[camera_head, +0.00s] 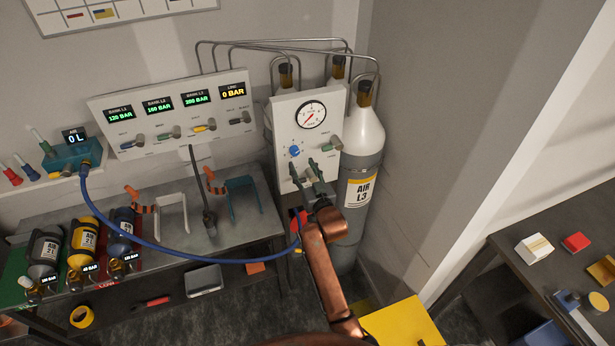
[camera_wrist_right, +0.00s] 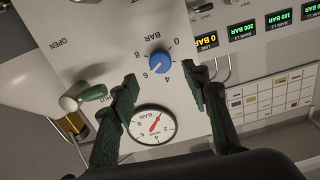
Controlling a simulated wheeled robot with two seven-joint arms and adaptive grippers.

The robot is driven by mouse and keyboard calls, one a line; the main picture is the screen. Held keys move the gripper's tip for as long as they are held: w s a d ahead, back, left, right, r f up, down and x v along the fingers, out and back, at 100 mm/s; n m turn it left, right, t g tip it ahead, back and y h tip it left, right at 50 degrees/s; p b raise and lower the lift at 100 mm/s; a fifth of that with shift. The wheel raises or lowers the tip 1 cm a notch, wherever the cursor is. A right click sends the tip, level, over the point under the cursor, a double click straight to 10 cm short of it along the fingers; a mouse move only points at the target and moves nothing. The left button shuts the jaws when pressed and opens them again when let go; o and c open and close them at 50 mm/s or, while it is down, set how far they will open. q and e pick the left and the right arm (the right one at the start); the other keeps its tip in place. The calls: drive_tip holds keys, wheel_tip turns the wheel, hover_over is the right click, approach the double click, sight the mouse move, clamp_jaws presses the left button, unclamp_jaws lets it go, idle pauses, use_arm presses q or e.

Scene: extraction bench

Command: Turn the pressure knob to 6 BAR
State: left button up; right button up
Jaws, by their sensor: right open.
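The blue pressure knob (camera_head: 295,151) sits on the white upright panel (camera_head: 284,115), below and left of a round gauge (camera_head: 311,114) with a red needle pointing lower left. In the right wrist view, turned upside down, the knob (camera_wrist_right: 160,62) has printed numbers and BAR around it; I cannot tell which number its mark points at. My right gripper (camera_head: 304,168) is just below the knob in the head view, open. In the wrist view its dark fingers (camera_wrist_right: 160,75) stand either side of the knob, with nothing seen gripped. My left gripper is not in view.
A green-handled valve (camera_head: 330,147) sits right of the knob. The line display (camera_head: 233,91) reads 0 BAR. The AIR L3 cylinder (camera_head: 360,150) stands behind the panel. A blue hose (camera_head: 180,257) loops across the bench (camera_head: 240,226), which holds several small bottles.

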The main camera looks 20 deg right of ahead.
drive_tip(key=shift+s+d, duration=0.1)
drive_tip(key=shift+s, duration=2.7)
